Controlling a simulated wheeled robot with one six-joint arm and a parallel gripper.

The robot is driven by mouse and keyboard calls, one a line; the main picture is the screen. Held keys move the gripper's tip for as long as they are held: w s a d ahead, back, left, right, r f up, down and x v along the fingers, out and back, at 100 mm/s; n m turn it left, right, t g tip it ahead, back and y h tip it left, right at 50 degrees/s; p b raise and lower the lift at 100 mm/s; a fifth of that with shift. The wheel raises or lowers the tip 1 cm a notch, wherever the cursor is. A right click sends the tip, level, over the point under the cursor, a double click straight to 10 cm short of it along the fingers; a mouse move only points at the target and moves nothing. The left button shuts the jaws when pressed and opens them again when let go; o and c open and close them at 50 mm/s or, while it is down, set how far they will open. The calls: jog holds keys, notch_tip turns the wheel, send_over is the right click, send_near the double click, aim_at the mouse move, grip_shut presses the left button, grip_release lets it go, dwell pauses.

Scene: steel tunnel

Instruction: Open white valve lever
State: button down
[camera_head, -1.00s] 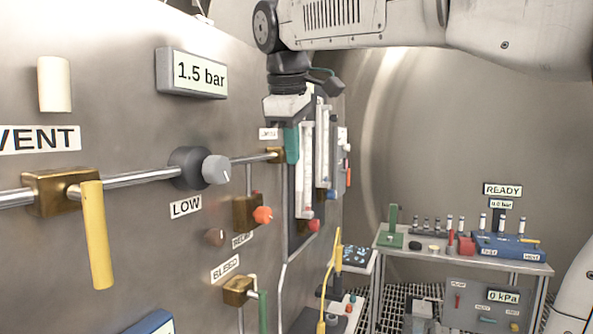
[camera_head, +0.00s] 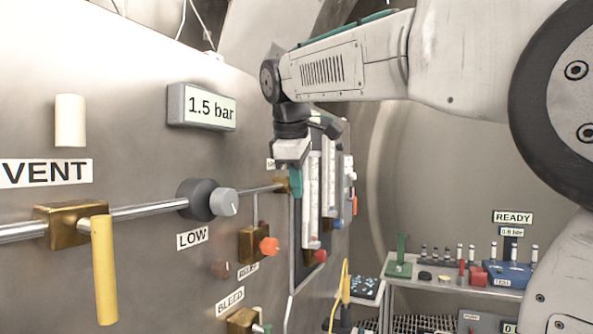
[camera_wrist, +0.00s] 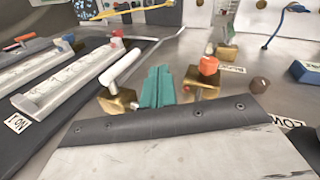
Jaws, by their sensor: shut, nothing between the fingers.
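The white lever (camera_wrist: 122,67) sits on a brass valve body (camera_wrist: 118,103) in the wrist view, slanting away from the body. The brass body also shows in the head view (camera_head: 282,185) at the right end of the steel pipe; its lever is hidden there behind my gripper. My gripper (camera_wrist: 157,88) has teal fingers, shut and empty, just right of the white lever in the wrist view. They appear apart from the lever, though contact is hard to judge. In the head view my gripper (camera_head: 295,182) points down beside the panel.
An orange knob (camera_head: 268,245) is on a brass valve below the pipe. A grey LOW knob (camera_head: 223,202) and a yellow lever (camera_head: 104,270) under VENT are to the left. White flow tubes (camera_head: 314,195) stand close behind the gripper. A bench (camera_head: 420,288) is at right.

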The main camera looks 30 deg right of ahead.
jog(key=w+d+f, duration=0.4)
dwell(0.3)
